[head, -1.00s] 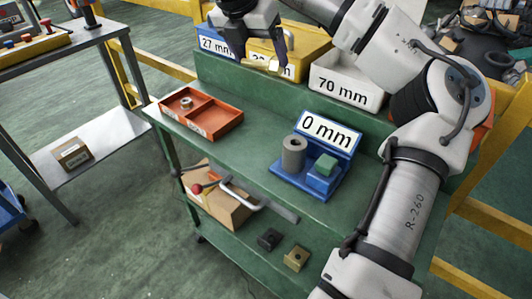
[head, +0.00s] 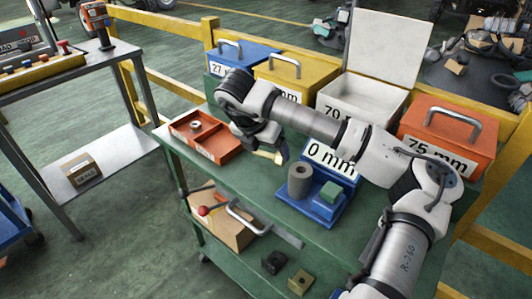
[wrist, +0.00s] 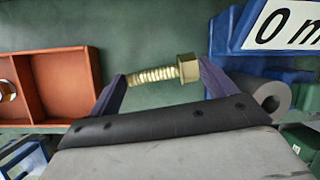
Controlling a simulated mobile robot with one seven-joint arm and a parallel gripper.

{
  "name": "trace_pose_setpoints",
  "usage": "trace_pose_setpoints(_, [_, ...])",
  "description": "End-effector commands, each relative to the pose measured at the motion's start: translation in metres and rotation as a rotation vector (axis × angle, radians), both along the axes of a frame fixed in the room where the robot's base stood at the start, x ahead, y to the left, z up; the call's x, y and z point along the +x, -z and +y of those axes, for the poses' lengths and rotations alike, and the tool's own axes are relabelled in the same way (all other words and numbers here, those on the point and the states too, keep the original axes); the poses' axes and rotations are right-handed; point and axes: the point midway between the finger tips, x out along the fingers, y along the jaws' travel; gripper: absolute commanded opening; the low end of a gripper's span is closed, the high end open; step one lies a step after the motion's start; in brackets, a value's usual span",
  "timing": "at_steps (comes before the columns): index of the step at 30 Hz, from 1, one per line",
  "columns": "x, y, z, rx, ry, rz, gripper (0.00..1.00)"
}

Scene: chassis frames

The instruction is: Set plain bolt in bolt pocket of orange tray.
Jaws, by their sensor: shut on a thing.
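My gripper (head: 266,148) is shut on the plain bolt (head: 279,158), a brass-coloured bolt that lies crosswise between the fingers. In the wrist view the bolt (wrist: 155,76) has its hex head towards the right finger and its threaded end towards the left finger. The orange tray (head: 229,154) sits on the green bench to the left of my gripper, apart from the bolt. A nut (head: 196,125) lies in one tray compartment. In the wrist view the tray (wrist: 64,84) is at the left, and its compartment nearer the bolt looks empty.
A blue stand (head: 318,212) with a 0 mm sign holds a grey cylinder (head: 299,180) and a green block (head: 331,192), close right of my gripper. Behind are blue, yellow and orange boxes and an open white 70 mm box (head: 362,100). Bench between tray and stand is clear.

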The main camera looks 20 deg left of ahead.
Motion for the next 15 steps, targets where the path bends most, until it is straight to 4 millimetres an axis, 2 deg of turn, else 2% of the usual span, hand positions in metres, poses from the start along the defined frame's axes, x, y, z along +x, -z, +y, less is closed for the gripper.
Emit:
trace_pose_setpoints(4, [0.0,0.02,0.0,0.001,0.001,0.001,0.54])
trace_pose_setpoints(15, [0.0,0.026,0.0,0.001,0.0,-0.001,0.54])
